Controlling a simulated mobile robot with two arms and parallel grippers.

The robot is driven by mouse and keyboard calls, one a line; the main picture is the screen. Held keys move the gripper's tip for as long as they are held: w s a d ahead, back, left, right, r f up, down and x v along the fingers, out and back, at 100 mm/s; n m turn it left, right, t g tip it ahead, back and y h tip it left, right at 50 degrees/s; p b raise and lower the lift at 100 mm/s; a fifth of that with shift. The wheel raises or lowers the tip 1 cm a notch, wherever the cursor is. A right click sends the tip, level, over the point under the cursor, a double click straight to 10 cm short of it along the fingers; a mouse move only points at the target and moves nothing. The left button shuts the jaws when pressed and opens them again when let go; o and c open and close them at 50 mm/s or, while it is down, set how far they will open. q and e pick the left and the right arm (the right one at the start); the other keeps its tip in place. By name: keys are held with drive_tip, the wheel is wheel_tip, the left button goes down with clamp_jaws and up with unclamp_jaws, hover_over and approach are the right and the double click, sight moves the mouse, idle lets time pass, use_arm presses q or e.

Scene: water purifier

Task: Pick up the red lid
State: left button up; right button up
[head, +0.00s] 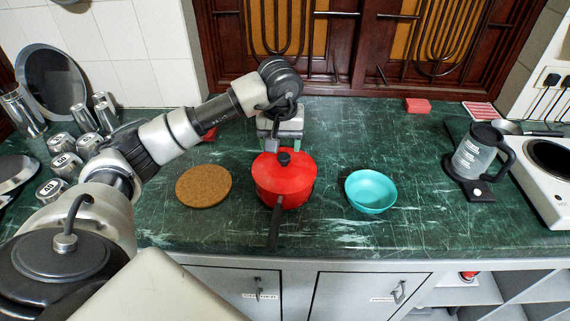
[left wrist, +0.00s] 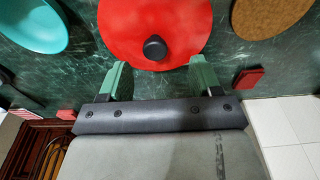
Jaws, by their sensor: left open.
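The red lid (head: 284,172) lies on a red pot (head: 283,198) with a dark handle pointing toward the counter's front edge. The lid has a black knob (head: 284,158) at its centre. In the left wrist view the lid (left wrist: 125,25) fills the top middle, with its knob (left wrist: 155,47) between and just beyond the fingertips. My left gripper (head: 280,146) is behind the pot, close to the knob. Its two green fingers (left wrist: 160,72) are spread apart with nothing between them. My right gripper is not in view.
A cork mat (head: 204,186) lies left of the pot and a turquoise bowl (head: 371,190) right of it. A blender jug (head: 479,152) and a white stove (head: 545,160) stand at the right. Several metal canisters (head: 66,166) stand at the left.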

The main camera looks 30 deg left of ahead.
sight(284, 156)
use_arm(q)
drive_tip(key=shift+w+f, duration=0.15)
drive_tip(key=shift+f, duration=0.25)
drive_tip(key=shift+w+f, duration=0.15)
drive_tip(key=shift+f, duration=0.2)
drive_tip(key=f, duration=0.2)
drive_tip(key=w+f+p, duration=0.1)
drive_tip(key=f, duration=0.1)
drive_tip(key=shift+f+p, duration=0.15)
drive_tip(key=shift+p, duration=0.15)
drive_tip(key=shift+a+f, duration=0.1)
drive_tip(key=shift+f, duration=0.05)
drive_tip(key=shift+c, duration=0.8)
drive_tip(key=c, duration=1)
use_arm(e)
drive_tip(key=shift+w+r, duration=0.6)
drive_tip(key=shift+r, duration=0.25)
use_arm(q)
clamp_jaws()
